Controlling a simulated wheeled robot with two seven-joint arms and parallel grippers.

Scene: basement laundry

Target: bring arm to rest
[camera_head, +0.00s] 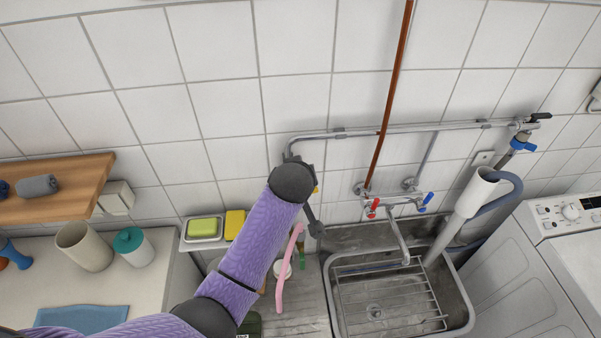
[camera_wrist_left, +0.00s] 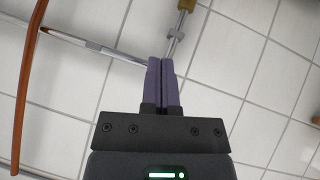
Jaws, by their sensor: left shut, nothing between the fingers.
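My left arm, in a purple sleeve, reaches up from the bottom of the head view, with its dark wrist in front of the tiled wall. Its fingers are mostly hidden behind the wrist there. In the left wrist view my left gripper (camera_wrist_left: 162,62) is shut, its two purple fingers together with nothing between them. Behind the fingers are white tiles and a metal wall pipe (camera_wrist_left: 118,53); I cannot tell how close the fingertips are to the pipe. My right gripper is in neither view.
A wooden shelf (camera_head: 75,204) is at left, a washing machine (camera_head: 530,275) at right. A copper pipe (camera_head: 390,90) runs down the wall.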

